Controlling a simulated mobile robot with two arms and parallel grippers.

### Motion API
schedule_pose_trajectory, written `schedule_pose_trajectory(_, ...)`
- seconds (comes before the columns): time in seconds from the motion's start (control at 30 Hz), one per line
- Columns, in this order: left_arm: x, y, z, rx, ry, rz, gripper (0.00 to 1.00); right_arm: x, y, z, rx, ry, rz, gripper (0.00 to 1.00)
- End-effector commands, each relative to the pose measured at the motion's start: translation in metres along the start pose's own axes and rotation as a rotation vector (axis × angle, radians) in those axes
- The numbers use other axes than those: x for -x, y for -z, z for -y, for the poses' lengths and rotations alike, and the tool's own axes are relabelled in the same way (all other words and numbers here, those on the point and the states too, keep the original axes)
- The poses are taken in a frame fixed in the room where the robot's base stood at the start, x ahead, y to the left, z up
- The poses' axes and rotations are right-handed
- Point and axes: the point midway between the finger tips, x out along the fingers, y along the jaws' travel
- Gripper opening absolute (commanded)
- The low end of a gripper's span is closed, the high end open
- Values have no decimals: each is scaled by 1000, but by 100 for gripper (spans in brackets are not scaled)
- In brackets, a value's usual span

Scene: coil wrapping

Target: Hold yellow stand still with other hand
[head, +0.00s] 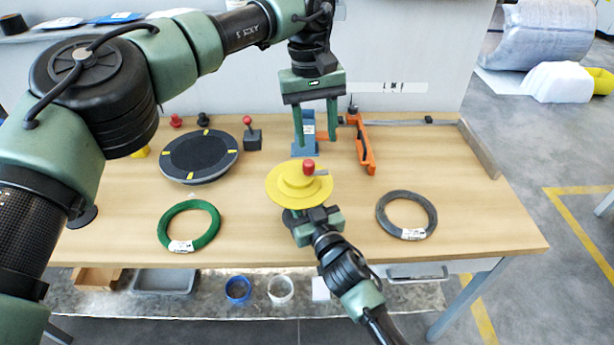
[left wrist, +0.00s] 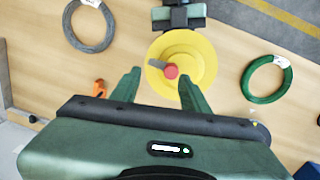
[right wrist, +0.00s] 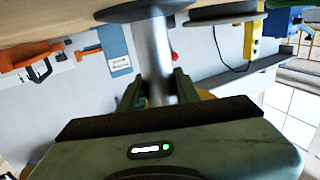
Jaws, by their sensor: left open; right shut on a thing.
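The yellow stand (head: 283,194) has stacked round discs with a red knob (head: 309,167) on top, near the table's front middle. My right gripper (right wrist: 158,82) is shut on the stand's silver post (right wrist: 152,50), below the yellow disc; in the head view its fingers are partly hidden by the disc. My left gripper (head: 315,138) is open and empty, pointing down above and behind the stand. In the left wrist view the yellow disc (left wrist: 200,60) and red knob show just beyond and between its fingertips (left wrist: 159,78), with no grip on them.
A green coil (head: 163,226) lies left of the stand and a grey coil (head: 433,213) lies right. A dark round turntable (head: 198,155) is at the back left. An orange tool (head: 364,148) and a blue piece (head: 305,122) stand behind, near my left gripper.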

Motion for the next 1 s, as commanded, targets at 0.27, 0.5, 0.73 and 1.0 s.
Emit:
schedule_pose_trajectory(0.27, -99, -60, -62, 153, -549, 312, 45, 0, 0, 0, 0, 0, 0, 0)
schedule_pose_trajectory(0.5, -96, -83, -75, 557, -1057, 562, 45, 0, 0, 0, 0, 0, 0, 0)
schedule_pose_trajectory(0.73, -78, -61, -14, 1071, -1415, 703, 45, 0, -1, 0, -1, 0, 1, 0)
schedule_pose_trajectory(1.0, -79, -45, 72, 1525, -1605, 734, 45, 0, -1, 0, -1, 0, 1, 0)
